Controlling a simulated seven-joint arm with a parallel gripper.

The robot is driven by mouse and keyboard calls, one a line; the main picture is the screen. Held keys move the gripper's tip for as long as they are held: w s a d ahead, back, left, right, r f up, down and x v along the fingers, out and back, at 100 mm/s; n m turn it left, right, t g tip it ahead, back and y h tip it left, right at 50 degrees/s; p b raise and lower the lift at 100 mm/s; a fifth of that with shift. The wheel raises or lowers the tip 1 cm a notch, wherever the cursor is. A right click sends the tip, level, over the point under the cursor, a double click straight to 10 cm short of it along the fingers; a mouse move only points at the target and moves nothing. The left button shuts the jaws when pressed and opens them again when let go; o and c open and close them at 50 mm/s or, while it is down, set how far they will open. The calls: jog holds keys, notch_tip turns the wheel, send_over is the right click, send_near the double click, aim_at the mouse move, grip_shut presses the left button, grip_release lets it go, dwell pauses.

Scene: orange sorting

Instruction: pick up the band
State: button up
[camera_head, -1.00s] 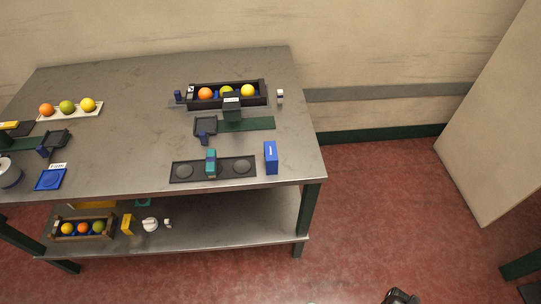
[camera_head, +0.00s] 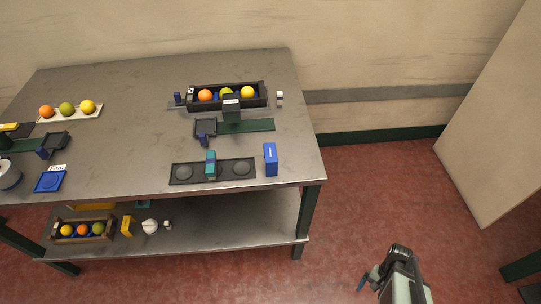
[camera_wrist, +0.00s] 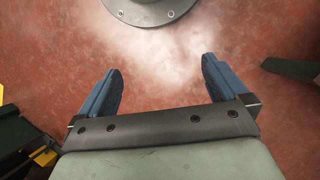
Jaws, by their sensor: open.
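I cannot make out for certain which thing is the band. A small teal piece (camera_head: 211,163) stands on the dark tray with round recesses (camera_head: 226,172) near the table's front edge. A blue square with a round ring mark (camera_head: 50,181) lies at the left front, beside a small white label. My gripper (camera_head: 368,281) is low at the right, over the red floor and well away from the table. In the wrist view my gripper (camera_wrist: 160,75) has its two blue fingers wide apart, with only floor between them.
The metal table (camera_head: 130,150) has a lower shelf holding a fruit crate (camera_head: 84,239). A dark fruit box (camera_head: 264,101) stands at the back right. A blue box (camera_head: 270,160) stands near the right edge. The table's middle is mostly clear. A pale panel (camera_head: 490,130) stands at right.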

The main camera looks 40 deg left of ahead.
jog(key=w+a+r+t, duration=0.2)
jog(key=w+a+r, duration=0.45)
jog(key=w, duration=0.25)
jog(key=w+a+r+m+t, duration=0.15)
jog(key=w+a+r, duration=0.35)
jog(key=a+r, duration=0.7)
jog(key=w+a+r+m+t, duration=0.15)
jog(key=w+a+r, duration=0.45)
jog(key=a+r, duration=0.6)
notch_tip(320, 180, up, 19)
jog(key=m+y, duration=0.1)
jog(key=m, duration=0.4)
send_over(271, 153)
jog(key=shift+d+f, duration=0.1)
jog(key=shift+s+f, duration=0.1)
jog(key=shift+f, duration=0.05)
notch_tip(271, 153, down, 7)
jog(key=shift+r, duration=0.15)
jog(key=shift+w+a+f, duration=0.1)
jog(key=shift+a+f, duration=0.05)
jog(key=shift+f, duration=1.55)
jog(key=shift+w+a+f, duration=0.1)
jog(key=shift+f, duration=1.55)
jog(key=shift+c, duration=0.2)
